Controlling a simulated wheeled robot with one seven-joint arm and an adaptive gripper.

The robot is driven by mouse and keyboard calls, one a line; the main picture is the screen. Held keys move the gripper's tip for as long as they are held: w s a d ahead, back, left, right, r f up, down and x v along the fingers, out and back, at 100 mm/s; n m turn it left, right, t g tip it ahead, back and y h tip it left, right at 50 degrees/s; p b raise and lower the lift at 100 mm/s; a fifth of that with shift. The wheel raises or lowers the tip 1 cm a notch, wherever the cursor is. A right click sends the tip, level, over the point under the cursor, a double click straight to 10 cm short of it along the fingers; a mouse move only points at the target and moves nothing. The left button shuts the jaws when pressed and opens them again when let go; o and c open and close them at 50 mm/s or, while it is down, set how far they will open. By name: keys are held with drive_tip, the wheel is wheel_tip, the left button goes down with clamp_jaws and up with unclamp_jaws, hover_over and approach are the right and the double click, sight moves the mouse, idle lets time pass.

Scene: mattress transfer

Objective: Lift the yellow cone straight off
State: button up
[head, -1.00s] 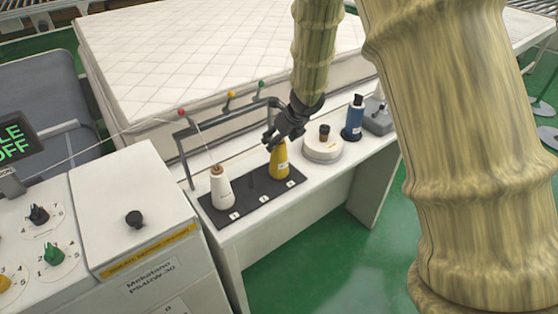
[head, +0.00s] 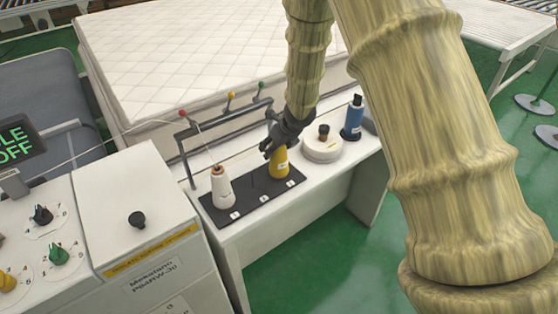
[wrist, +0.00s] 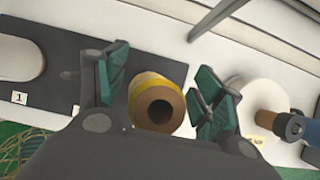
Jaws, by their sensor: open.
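The yellow cone (head: 279,163) stands upright at the right end of the black base plate (head: 236,205) on the white table. My gripper (head: 273,150) is over its top, pointing down. In the wrist view the cone (wrist: 156,104) shows its brown open top between the two green-padded fingers of my gripper (wrist: 160,90). The fingers are spread, one on each side, with a visible gap at the right finger. Whether the left finger touches the cone I cannot tell.
A white cone (head: 221,188) stands at the plate's left end. Right of my gripper are a round white holder (head: 322,148) and a blue cone (head: 352,120). A grey thread frame (head: 220,122) runs behind the plate. The mattress (head: 190,60) lies behind the table.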

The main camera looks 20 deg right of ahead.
drive_tip(key=shift+c, duration=0.4)
clamp_jaws()
drive_tip(key=shift+r, duration=0.15)
wheel_tip(320, 180, up, 10)
drive_tip(key=shift+f+p, duration=0.15)
drive_tip(key=shift+p, duration=0.25)
